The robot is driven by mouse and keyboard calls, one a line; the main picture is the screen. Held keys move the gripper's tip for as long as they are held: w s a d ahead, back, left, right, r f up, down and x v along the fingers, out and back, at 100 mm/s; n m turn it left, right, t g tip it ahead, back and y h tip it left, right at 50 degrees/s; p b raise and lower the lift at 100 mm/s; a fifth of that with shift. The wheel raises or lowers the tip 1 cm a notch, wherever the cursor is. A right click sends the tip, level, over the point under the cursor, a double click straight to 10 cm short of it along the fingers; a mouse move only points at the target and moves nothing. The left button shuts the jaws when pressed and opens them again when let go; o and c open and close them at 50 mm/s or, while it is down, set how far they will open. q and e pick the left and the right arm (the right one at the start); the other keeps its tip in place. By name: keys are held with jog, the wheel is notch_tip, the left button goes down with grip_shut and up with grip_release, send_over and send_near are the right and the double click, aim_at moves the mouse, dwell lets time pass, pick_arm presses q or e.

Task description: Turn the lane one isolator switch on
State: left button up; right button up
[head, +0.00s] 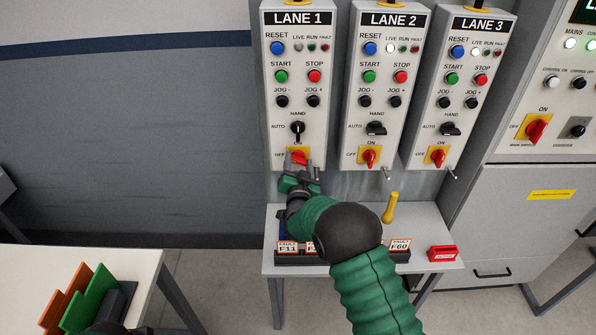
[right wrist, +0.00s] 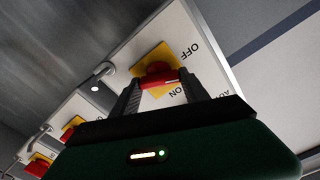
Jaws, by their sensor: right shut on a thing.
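The lane 1 isolator switch (head: 299,156) is a red rotary handle on a yellow plate, low on the LANE 1 panel (head: 267,140), with ON above and OFF to its left. My right gripper (head: 302,170) is at this switch from below, its fingers on either side of the red handle. In the right wrist view, my right gripper (right wrist: 160,86) is shut on the red handle (right wrist: 155,70); the yellow plate and the ON and OFF labels show around it. The fingers partly cover the handle, so its exact angle is hard to tell.
The LANE 2 switch (head: 369,156) and LANE 3 switch (head: 437,156) are close on the right. Below is a small table (head: 436,267) with fault tags, a yellow-handled item (head: 390,207) and a red box (head: 442,254). A white table (head: 137,262) is at left.

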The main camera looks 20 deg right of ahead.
jog(key=shift+d+f+m+b, duration=0.1)
jog(key=shift+f+m+b, duration=0.05)
jog(key=shift+m+b, duration=2.25)
jog(key=shift+f+m+b, duration=0.15)
jog(key=shift+m+b, duration=1.8)
jog(key=shift+b, duration=0.85)
jog(key=shift+d+f+m+b, duration=0.1)
jog(key=shift+f+m+b, duration=0.05)
jog(key=shift+m+b, duration=2.25)
jog(key=shift+a, duration=0.1)
jog(key=o, duration=1.4)
jog(key=shift+r, duration=0.15)
